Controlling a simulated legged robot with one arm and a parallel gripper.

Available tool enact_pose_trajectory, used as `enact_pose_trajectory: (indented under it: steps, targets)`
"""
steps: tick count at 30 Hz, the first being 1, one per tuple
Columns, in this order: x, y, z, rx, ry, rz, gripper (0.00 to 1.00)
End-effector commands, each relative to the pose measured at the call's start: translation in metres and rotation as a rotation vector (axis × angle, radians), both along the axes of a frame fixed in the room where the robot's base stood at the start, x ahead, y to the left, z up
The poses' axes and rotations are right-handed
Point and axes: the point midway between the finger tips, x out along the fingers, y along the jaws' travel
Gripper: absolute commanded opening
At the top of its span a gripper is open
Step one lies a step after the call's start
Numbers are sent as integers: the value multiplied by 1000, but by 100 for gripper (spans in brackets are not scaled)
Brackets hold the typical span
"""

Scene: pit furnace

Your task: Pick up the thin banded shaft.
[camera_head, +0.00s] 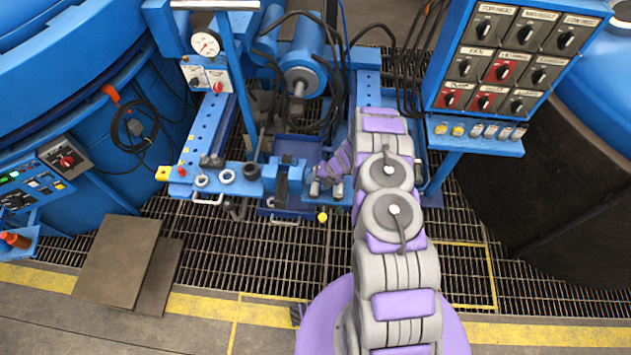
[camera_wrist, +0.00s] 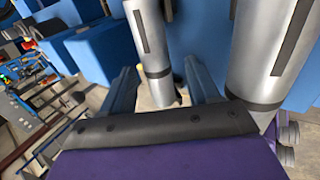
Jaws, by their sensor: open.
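In the wrist view a thin silver shaft (camera_wrist: 150,42) with dark bands slants down to a dark lower end. My gripper (camera_wrist: 163,84) has its two blue fingers apart, one on each side of the shaft's lower part in the picture. A gap shows on both sides, and I see no contact. Whether the shaft lies fully between the fingertips or just beyond them I cannot tell. In the head view my arm bends down to the blue bench (camera_head: 255,187), and my gripper is too small and covered to make out. I cannot make out the thin shaft there.
A thicker silver shaft (camera_wrist: 262,62) with dark bands stands close to the right finger in the wrist view. A control panel (camera_head: 510,60) stands right of my arm, and a gauge post (camera_head: 226,60) stands left. Cables hang behind. Flat plates (camera_head: 117,260) lie front left.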

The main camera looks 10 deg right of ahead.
Motion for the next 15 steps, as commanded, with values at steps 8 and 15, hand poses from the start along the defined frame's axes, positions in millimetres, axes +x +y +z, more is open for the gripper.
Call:
enact_pose_trajectory:
  steps: [8, 15]
  targets:
    - [0, 2, 1, -2, 0, 1, 42]
    - [0, 1, 1, -1, 0, 1, 18]
